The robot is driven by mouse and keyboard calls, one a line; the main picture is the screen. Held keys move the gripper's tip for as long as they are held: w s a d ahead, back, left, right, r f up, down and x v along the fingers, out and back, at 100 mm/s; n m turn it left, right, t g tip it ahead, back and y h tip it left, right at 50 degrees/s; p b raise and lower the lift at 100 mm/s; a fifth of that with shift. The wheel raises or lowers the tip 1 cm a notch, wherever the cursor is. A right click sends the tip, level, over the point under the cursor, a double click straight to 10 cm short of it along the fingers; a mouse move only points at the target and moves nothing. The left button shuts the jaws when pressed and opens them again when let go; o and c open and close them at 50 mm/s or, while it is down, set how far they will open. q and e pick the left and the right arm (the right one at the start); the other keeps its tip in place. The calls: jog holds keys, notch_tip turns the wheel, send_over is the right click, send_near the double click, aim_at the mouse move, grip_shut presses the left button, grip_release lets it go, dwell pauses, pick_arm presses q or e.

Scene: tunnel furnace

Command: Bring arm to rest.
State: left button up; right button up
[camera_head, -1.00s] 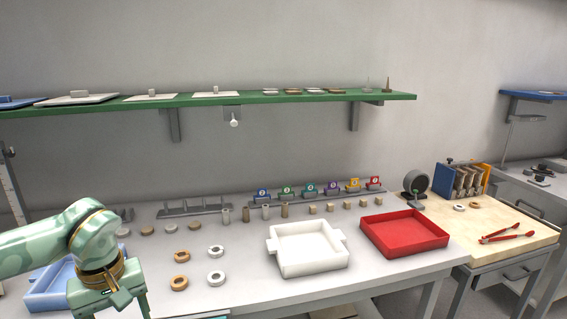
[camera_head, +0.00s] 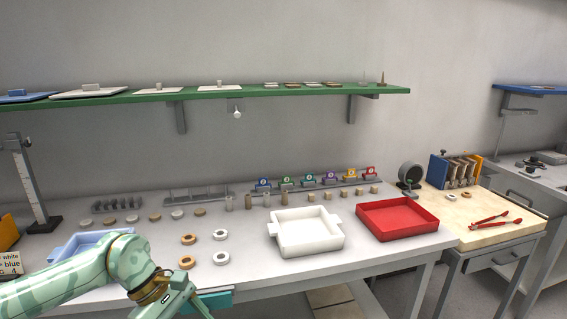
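My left arm comes in from the lower left in the head view, pale green with darker bands and a brass-coloured ring at the wrist. Its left gripper (camera_head: 172,306) points down at the bottom edge, in front of the table's front edge. Its fingertips are cut off by the frame, so its opening and anything in it are hidden. My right arm and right gripper are out of view.
On the grey table (camera_head: 330,262) stand a blue tray (camera_head: 75,243) partly behind my arm, a white tray (camera_head: 305,246), a red tray (camera_head: 400,232), several rings (camera_head: 189,239) and small blocks. A green shelf (camera_head: 300,93) runs above. A wooden-topped table (camera_head: 500,235) stands right.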

pick_arm(q)
jog(key=w+d+f+n+t+h, duration=0.4)
jog(key=d+f+n+t+h, duration=0.5)
jog(key=n, duration=0.9)
jog(key=s+a+f+n+t+y, duration=0.1)
jog(key=s+a+f+n+y, duration=0.25)
jog(key=f+n, duration=0.5)
jog(key=s+a+f+n+t+y, duration=0.1)
jog(key=s+a+f+n+y, duration=0.3)
jog(key=f+n, duration=0.4)
jog(key=s+a+f+n+y, duration=0.3)
jog(key=a+f+n, duration=0.3)
jog(key=f, duration=0.4)
jog(key=s+a+f+n+g+y, duration=0.25)
jog(key=s+f+n, duration=0.55)
jog(key=s, duration=0.5)
jog(key=s+f+n+g+y, duration=0.1)
jog(key=s+f+n+g, duration=0.2)
jog(key=s, duration=1.1)
jog(key=s+f+n+g+y, duration=0.1)
jog(key=s+f+n+g, duration=0.2)
jog(key=s, duration=1.2)
jog(key=shift+s+a+f+n+g, duration=0.25)
jog(key=shift+a+f+n+g, duration=0.25)
jog(key=shift+n, duration=0.35)
jog(key=shift+w+d+r, duration=0.1)
jog(key=shift+d, duration=0.05)
